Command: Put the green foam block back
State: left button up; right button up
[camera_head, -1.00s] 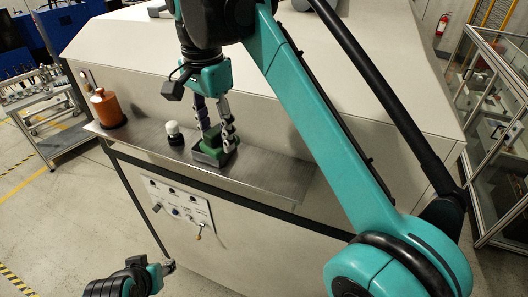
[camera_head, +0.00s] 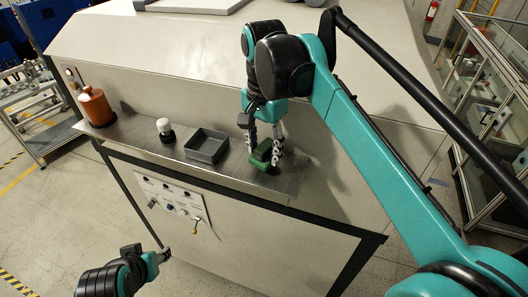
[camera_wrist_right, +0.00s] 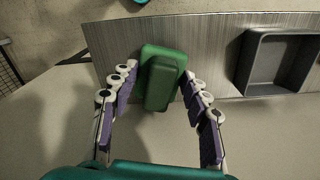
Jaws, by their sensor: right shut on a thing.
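The green foam block (camera_head: 262,153) is between the fingers of my right gripper (camera_head: 264,156), at the right end of the metal shelf. In the right wrist view the green foam block (camera_wrist_right: 163,75) sits between the fingertips of my right gripper (camera_wrist_right: 157,85), which is shut on it. I cannot tell whether its underside touches the shelf. The grey square tray (camera_head: 190,151) stands on the shelf to the left of the block and looks empty. It also shows in the right wrist view (camera_wrist_right: 246,62). My left gripper (camera_head: 164,256) is low at the left, empty, its jaws unclear.
The metal shelf (camera_head: 135,139) runs along the machine's front. A control panel (camera_head: 172,203) with a small lever is below. The shelf around the block is clear.

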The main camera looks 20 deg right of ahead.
aim_at(264, 145)
notch_tip(264, 145, down, 2)
jog(key=shift+f, duration=0.1)
jog(key=o, duration=0.8)
jog(key=shift+c, duration=0.2)
jog(key=shift+o, duration=1.2)
jog(key=shift+w, duration=0.15)
notch_tip(264, 145, up, 12)
jog(key=shift+r+b, duration=0.1)
jog(key=shift+b, duration=0.35)
